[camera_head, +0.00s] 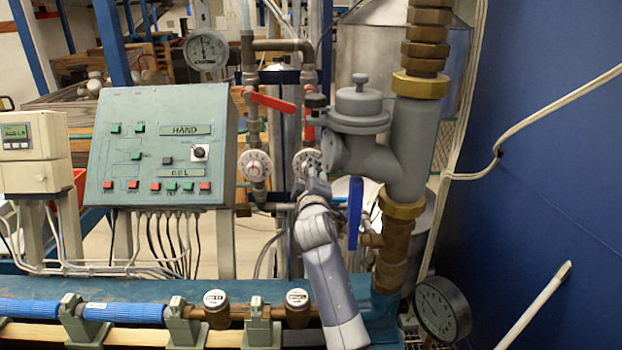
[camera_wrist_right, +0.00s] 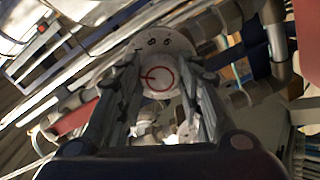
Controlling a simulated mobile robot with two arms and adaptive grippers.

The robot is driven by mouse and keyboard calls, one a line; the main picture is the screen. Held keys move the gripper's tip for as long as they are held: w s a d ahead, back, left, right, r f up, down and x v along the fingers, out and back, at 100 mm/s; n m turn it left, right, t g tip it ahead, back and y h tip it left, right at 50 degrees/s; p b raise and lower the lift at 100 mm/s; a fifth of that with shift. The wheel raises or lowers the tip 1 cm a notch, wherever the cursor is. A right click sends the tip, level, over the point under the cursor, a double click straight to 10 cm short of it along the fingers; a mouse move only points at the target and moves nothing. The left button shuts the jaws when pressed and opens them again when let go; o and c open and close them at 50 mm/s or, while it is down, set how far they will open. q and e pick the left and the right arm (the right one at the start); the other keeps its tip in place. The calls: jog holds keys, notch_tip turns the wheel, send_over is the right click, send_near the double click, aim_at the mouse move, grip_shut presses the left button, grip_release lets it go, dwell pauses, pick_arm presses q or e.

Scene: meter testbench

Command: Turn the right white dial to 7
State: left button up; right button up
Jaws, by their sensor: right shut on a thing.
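The right white dial (camera_head: 305,159) sits on the right vertical pipe, below a red valve handle, partly hidden by my gripper. My right gripper (camera_head: 311,181) reaches up to it from below. In the right wrist view the dial (camera_wrist_right: 157,52) shows a printed scale and a white centre with a red ring and a short red line pointing left. The fingers of my right gripper (camera_wrist_right: 163,88) stand on either side of this centre and are shut on the dial. The digits are too blurred to read surely. My left gripper is not in view.
The left white dial (camera_head: 255,165) is close on the left pipe. A green control panel (camera_head: 150,189) stands further left. A grey valve body (camera_head: 365,150) and a blue lever (camera_head: 355,212) crowd the right side of my gripper. A blue wall (camera_head: 550,180) bounds the right.

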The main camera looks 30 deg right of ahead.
jog(key=shift+f+m+b, duration=0.1)
jog(key=shift+m+b, duration=0.95)
jog(key=shift+m, duration=2.55)
jog(key=o, duration=1.1)
jog(key=shift+c, duration=0.2)
